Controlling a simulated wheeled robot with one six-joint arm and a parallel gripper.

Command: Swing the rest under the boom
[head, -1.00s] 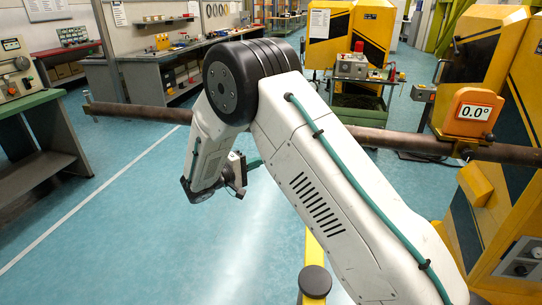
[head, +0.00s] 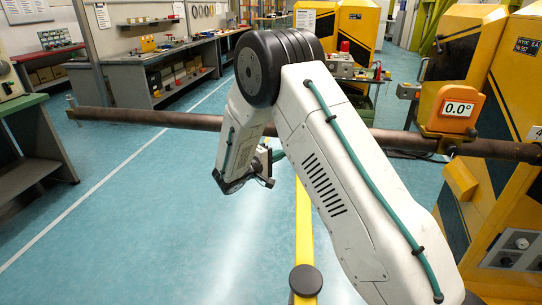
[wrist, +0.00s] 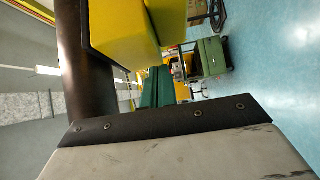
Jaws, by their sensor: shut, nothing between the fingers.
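The boom (head: 165,118) is a long brown tube lying level across the head view, partly hidden behind my arm. It also shows as a dark tube in the wrist view (wrist: 85,60). The rest appears to be the yellow bar (head: 304,235) running away from a round black cap (head: 305,280); my arm hides its far end, and it does not visibly reach the boom. My gripper (head: 243,178) hangs at the end of my folded arm, left of the yellow bar and on the near side of the boom. It is shut and empty; its fingertips are not clear.
An orange box reading 0.0° (head: 457,109) sits on the boom at right, beside yellow-and-black cabinets (head: 495,190). A green-topped bench (head: 35,145) stands at left. The blue floor (head: 130,215) between is open. A yellow block (wrist: 125,30) is close to the boom in the wrist view.

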